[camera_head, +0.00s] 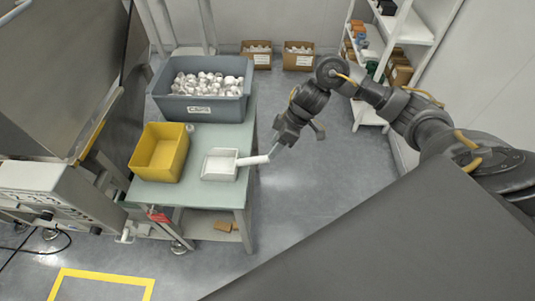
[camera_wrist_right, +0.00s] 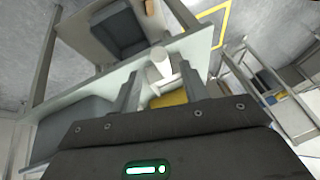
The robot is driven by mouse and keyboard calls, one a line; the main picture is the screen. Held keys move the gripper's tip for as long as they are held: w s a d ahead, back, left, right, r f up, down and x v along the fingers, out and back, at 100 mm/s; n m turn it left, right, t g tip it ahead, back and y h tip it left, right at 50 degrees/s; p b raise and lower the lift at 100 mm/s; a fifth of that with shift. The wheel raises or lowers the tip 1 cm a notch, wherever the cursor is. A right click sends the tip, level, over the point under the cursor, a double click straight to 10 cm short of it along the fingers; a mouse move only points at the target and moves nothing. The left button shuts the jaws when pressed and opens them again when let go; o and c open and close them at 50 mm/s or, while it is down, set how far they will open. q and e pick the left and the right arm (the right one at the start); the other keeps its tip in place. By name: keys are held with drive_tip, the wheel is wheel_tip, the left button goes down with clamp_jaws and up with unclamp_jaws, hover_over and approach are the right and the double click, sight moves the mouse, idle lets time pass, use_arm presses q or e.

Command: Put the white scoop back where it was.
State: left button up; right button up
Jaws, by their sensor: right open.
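The white scoop (camera_head: 219,165) lies on the pale green table (camera_head: 206,194), right of the yellow bin (camera_head: 148,150). Its handle points right and sticks out past the table's right edge. My right gripper (camera_head: 297,143) is open and empty just beyond the handle's end. One finger looks close to the handle tip; I cannot tell if they touch. In the right wrist view the handle (camera_wrist_right: 160,60) shows in the gap between the open fingers (camera_wrist_right: 159,85), beyond their tips. My left gripper is not in view.
A grey bin (camera_head: 200,108) full of white caps stands at the table's back. A large metal machine (camera_head: 60,80) is on the left. Cardboard boxes (camera_head: 298,56) sit by the back wall, and a white shelf rack (camera_head: 405,25) stands at the back right. The floor right of the table is clear.

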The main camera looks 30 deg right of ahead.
drive_tip(key=shift+v, duration=2.05)
drive_tip(key=shift+a, duration=0.1)
